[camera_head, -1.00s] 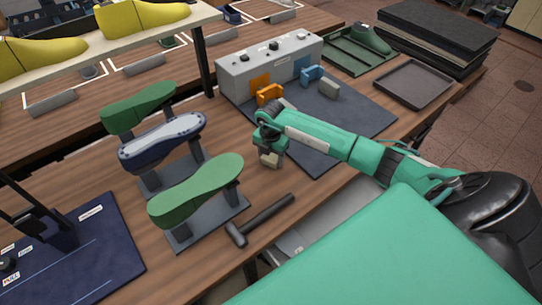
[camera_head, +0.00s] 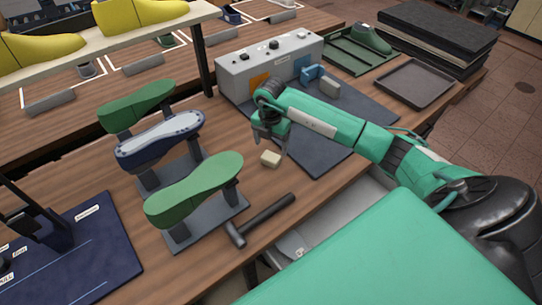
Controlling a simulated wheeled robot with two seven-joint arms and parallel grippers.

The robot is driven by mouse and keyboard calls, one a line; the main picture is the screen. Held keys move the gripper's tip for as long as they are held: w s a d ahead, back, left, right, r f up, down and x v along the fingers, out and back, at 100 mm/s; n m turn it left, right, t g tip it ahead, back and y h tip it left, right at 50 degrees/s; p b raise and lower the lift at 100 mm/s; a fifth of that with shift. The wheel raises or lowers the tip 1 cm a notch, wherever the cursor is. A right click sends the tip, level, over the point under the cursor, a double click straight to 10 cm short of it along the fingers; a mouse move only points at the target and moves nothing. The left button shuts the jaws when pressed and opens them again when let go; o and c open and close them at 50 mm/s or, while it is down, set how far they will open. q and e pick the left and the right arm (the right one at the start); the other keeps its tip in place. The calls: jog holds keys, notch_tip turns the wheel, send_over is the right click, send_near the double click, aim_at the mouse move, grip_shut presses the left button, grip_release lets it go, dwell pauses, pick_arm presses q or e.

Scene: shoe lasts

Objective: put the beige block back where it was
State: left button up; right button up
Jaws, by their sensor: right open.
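The small beige block (camera_head: 270,159) lies on the wooden table, just left of the dark mat's near-left edge. My right gripper (camera_head: 270,144) is open and empty, fingers pointing down, just above the block and apart from it. A second beige-grey block (camera_head: 330,88) sits on the dark mat (camera_head: 322,148) beside the blue clamp (camera_head: 312,74). My left gripper is not in view.
A hammer (camera_head: 260,220) lies in front. A grey control box (camera_head: 272,68) stands behind the mat. An empty dark tray (camera_head: 414,83) is at right.

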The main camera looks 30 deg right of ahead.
aim_at(271, 156)
notch_tip(271, 156, up, 6)
jog(key=shift+f+b, duration=0.2)
jog(key=shift+b, duration=0.4)
